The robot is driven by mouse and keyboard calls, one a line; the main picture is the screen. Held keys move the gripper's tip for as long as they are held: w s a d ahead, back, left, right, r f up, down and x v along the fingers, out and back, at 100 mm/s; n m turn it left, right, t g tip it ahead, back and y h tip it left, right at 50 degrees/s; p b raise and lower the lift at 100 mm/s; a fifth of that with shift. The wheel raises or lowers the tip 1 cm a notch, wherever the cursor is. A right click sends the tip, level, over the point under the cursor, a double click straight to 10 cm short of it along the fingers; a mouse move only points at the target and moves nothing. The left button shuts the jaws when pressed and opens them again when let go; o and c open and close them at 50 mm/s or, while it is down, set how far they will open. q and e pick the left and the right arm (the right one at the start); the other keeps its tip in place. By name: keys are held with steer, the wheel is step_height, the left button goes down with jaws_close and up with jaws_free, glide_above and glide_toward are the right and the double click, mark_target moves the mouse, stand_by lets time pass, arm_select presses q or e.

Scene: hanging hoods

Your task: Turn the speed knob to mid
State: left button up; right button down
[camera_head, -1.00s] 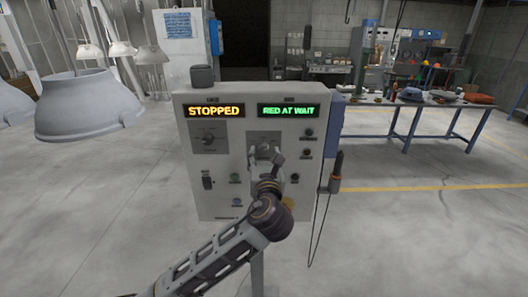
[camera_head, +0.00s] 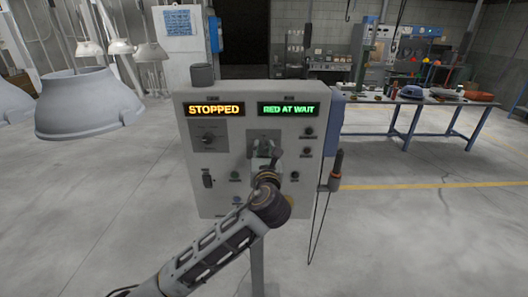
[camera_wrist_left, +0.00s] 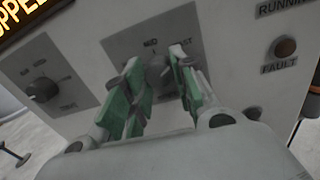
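The speed knob (camera_wrist_left: 155,75) is a dark knob on a grey plate marked "MID" and "FAST" in the left wrist view. Its pointer direction cannot be made out. My left gripper (camera_wrist_left: 162,82) has green-padded fingers apart on either side of the knob as seen; contact cannot be told. In the head view my left gripper (camera_head: 263,147) is in front of the middle of the control panel (camera_head: 221,165) and hides the speed knob. My right gripper is not in view.
A second knob (camera_wrist_left: 42,89) sits on its own plate to the left. The panel's displays read "STOPPED" (camera_head: 214,109) and "RED AT WAIT" (camera_head: 288,109). Several buttons and a rocker switch (camera_head: 207,181) surround the gripper. A hanging hood (camera_head: 88,105) is at left.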

arm_select(q)
steer(key=shift+c, duration=1)
steer(key=shift+n+p, duration=0.3)
steer(key=shift+n, duration=0.2)
steer(key=shift+n+p, duration=0.4)
steer(key=shift+n, duration=0.5)
steer(key=shift+n+p, duration=0.4)
steer(key=shift+n, duration=0.7)
steer(key=n, duration=0.3)
steer(key=shift+p, duration=0.3)
steer(key=shift+n+g+h, duration=0.3)
steer(key=shift+n, duration=1.4)
